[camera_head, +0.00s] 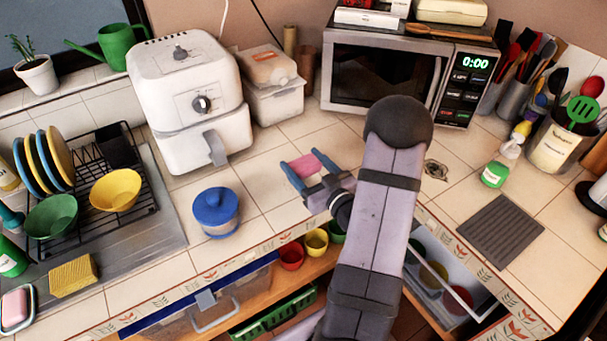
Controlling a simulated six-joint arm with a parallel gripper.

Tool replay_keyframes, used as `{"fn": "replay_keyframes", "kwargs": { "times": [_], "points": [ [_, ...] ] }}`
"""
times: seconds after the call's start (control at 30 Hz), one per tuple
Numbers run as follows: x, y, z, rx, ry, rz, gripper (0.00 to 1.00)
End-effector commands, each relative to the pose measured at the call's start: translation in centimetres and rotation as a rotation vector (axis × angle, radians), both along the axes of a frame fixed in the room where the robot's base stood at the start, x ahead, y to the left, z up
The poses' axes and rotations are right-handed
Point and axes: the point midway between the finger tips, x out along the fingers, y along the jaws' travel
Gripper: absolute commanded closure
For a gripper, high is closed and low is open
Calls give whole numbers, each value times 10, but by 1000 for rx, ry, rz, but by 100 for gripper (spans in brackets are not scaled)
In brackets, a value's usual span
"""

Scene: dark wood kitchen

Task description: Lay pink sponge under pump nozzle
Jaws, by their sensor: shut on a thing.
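My gripper (305,167) has blue fingers and is over the tiled counter, left of the microwave's front. It is shut on the pink sponge (311,162), a flat pink piece showing between the fingers. I cannot tell whether the sponge touches the tiles. At the far left edge stands a green bottle (12,262) with a teal pump head (11,219). At the right, a green-bodied bottle (495,175) has a white top beside it. I cannot tell which of these carries the task's nozzle.
A blue-lidded jar (216,212) stands left of my gripper, with the white air fryer (190,100) behind it. The dish rack (90,190), yellow sponge (73,276) and a dish with a pink block (17,307) are at left. A grey ridged mat (500,230) lies at right.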

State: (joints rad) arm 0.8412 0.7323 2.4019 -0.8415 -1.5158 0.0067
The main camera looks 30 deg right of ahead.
Motion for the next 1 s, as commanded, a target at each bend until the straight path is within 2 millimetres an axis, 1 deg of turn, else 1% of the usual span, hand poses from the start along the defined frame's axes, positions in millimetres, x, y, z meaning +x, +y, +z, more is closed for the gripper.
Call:
{"fn": "replay_keyframes", "kwargs": {
  "times": [0.17,0.23,0.5,0.6,0.73,1.0],
  "points": [
    [0,0,-2,-1,-1,0,55],
    [0,0,-5,0,1,0,55],
    [0,0,-32,2,3,0,55],
    [0,0,-39,1,1,0,55],
    [0,0,-43,-1,0,-1,55],
    [0,0,-43,-1,0,0,55]
  ]
}}
